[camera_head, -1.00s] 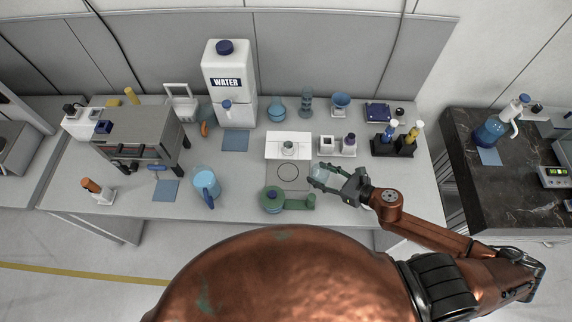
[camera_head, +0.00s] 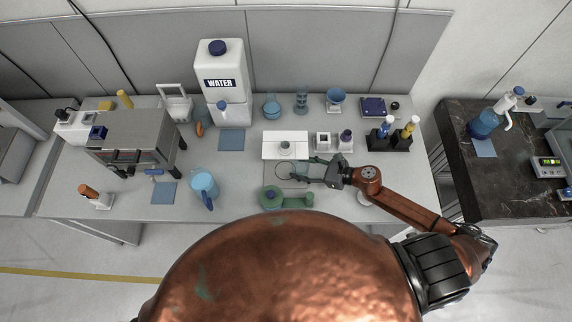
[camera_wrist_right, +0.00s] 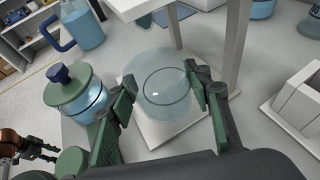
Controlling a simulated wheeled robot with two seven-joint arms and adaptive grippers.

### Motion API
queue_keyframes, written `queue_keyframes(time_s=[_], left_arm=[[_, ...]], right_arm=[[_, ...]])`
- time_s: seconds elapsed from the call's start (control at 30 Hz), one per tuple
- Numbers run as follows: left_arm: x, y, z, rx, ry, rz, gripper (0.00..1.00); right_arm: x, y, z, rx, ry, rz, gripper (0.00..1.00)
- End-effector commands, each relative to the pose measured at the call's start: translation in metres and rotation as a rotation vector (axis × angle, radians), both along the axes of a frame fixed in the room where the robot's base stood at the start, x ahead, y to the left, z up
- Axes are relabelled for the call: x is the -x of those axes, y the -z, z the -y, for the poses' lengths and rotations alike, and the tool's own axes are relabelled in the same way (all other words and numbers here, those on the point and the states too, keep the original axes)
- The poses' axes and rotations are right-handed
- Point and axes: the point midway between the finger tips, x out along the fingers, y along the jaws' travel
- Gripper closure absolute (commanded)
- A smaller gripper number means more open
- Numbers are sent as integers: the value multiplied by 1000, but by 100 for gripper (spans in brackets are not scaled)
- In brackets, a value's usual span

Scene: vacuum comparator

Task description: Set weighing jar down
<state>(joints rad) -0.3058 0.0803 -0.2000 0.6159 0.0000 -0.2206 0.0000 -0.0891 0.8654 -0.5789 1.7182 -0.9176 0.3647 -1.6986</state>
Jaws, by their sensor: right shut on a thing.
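The clear glass weighing jar (camera_wrist_right: 162,92) sits between the fingers of my right gripper (camera_wrist_right: 160,78) in the right wrist view. The gripper is shut on its sides. The jar appears upright over a pale square mat (camera_wrist_right: 168,142); I cannot tell whether it touches it. In the head view my right gripper (camera_head: 304,173) is over the mat with the dark ring (camera_head: 282,172), in front of the white stand (camera_head: 272,148), and the jar is hard to make out. My left gripper (camera_wrist_right: 38,146) appears small at the lower left of the wrist view; its opening is unclear.
A green-lidded vessel (camera_head: 271,198) stands close in front of the mat. White twin holders (camera_head: 323,140) stand behind and right of the gripper. A blue jug (camera_head: 204,184) stands to the left.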

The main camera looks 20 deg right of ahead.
Motion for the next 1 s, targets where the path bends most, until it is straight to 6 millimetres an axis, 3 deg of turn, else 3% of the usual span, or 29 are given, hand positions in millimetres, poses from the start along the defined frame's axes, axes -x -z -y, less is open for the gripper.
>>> queue_keyframes(time_s=[0.1, 0.3, 0.4, 0.67, 1.0], left_arm=[[-4, -10, 1, 1, 1, 5, 60], [-11, -16, 1, 2, 2, 15, 60], [-13, -16, 1, 2, 3, 18, 60], [-13, -15, 1, 2, 2, 17, 60], [-11, -13, 1, 2, 2, 14, 60]], right_arm=[[-20, -5, -25, -3, -3, 5, 84], [-37, -2, -47, -2, -1, 0, 84], [-39, 1, -50, -2, 1, -1, 84], [-39, 33, -50, -2, 2, -3, 84], [-39, 37, -49, -1, 1, -1, 84]])
